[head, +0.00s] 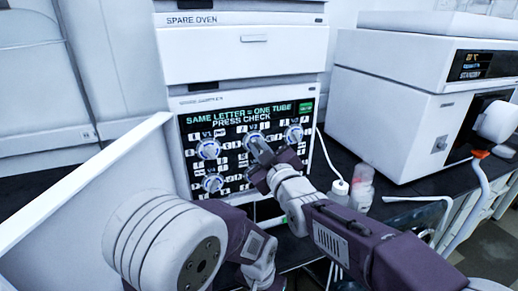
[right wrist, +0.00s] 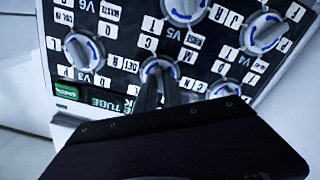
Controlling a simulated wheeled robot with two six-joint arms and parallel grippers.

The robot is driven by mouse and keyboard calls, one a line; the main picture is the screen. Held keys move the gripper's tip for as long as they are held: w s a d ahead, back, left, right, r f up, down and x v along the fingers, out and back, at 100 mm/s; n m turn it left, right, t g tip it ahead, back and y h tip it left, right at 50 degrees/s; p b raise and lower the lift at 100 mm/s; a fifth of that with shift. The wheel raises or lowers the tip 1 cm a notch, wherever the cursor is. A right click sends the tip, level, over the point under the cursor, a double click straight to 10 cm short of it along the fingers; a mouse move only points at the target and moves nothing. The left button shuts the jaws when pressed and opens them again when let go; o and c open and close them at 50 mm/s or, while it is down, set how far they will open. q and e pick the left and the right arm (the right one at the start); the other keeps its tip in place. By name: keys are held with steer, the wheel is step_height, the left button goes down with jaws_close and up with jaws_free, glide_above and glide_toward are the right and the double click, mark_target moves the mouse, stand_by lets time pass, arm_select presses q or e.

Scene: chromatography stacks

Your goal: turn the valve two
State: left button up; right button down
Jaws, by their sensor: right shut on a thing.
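The valve panel (head: 237,118) is a dark board with several round white knobs, blue marks and letter tiles. Valve two (head: 252,141) is the middle knob of the upper row, partly hidden by my right gripper. My right gripper (head: 259,152) reaches the panel from the lower right. In the right wrist view, which shows the panel upside down, its two fingers (right wrist: 160,92) are closed on the knob of valve two (right wrist: 158,68). My left arm shows at the lower left, but its gripper is not seen.
Valve one (head: 208,149) and valve three (head: 293,133) flank the held knob. Valve four (head: 212,183) is below. Bottles (head: 362,188) stand right of the panel, beside a white instrument (head: 385,105).

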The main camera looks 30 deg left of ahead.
steer(key=c, duration=1.5)
jaws_free()
steer(key=b+v, duration=0.1)
steer(key=v, duration=0.8)
steer(key=shift+b, duration=0.35)
steer(key=shift+f, duration=0.1)
